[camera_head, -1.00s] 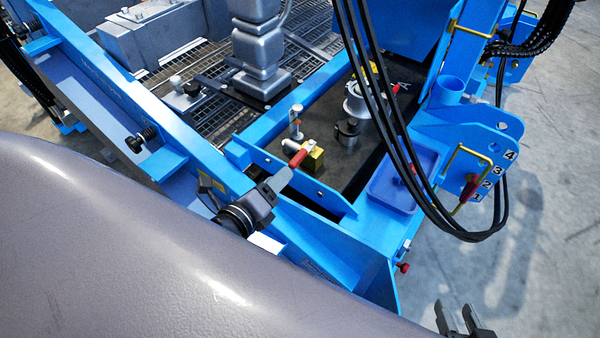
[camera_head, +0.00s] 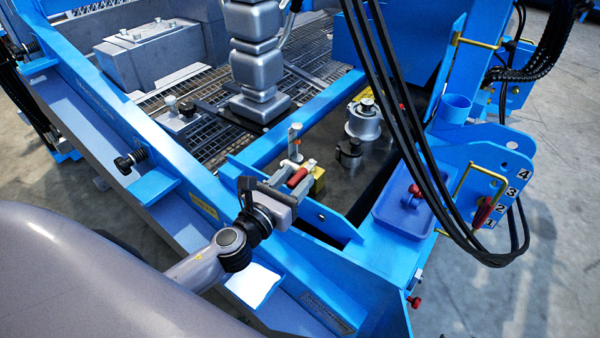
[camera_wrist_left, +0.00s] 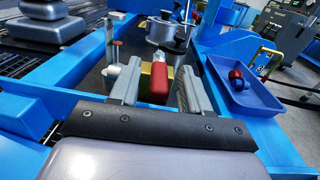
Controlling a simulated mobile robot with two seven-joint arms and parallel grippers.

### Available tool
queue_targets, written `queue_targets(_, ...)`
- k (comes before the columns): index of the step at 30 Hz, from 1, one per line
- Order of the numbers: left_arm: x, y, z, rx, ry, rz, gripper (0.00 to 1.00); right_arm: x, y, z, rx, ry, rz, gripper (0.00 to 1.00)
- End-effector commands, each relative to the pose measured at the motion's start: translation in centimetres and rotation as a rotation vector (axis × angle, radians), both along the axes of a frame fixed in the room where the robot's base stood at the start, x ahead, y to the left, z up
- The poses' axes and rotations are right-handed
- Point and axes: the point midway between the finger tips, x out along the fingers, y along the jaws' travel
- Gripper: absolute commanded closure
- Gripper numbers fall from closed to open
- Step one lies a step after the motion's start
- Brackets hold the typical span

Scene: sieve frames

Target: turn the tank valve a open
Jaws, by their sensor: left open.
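The tank valve has a red handle (camera_head: 298,177) and a yellow body (camera_head: 318,180), low inside the blue frame. In the left wrist view the red handle (camera_wrist_left: 160,84) points towards the wrist, with the yellow body partly hidden behind it. My left gripper (camera_head: 294,172) is open at the valve. In the left wrist view its fingers (camera_wrist_left: 158,76) stand on either side of the red handle, with gaps visible. I cannot tell whether either finger touches it. My right gripper is out of view.
Blue frame beams (camera_head: 285,120) border the valve area. A metal post (camera_head: 295,140) stands close behind the valve, and a silver round fitting (camera_head: 363,120) is farther right. Black hoses (camera_head: 400,130) hang across.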

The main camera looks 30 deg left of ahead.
Motion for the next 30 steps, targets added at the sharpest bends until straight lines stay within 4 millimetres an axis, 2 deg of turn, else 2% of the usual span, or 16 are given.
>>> queue_targets(7,2.1,-0.2,0.0,-0.002,0.001,0.0,0.53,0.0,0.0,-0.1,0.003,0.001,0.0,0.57)
queue_targets(18,2.5,-0.2,-0.1,-0.002,0.001,-0.001,0.53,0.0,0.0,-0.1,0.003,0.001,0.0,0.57)
queue_targets(22,2.5,-0.2,-0.1,-0.003,0.002,-0.001,0.95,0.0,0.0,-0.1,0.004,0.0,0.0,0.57)
queue_targets(23,2.5,-0.2,-0.1,-0.003,0.002,-0.001,1.0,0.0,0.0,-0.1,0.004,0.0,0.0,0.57)
queue_targets(30,2.5,-0.3,-0.1,-0.004,0.001,0.006,1.0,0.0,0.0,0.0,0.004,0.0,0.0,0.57)
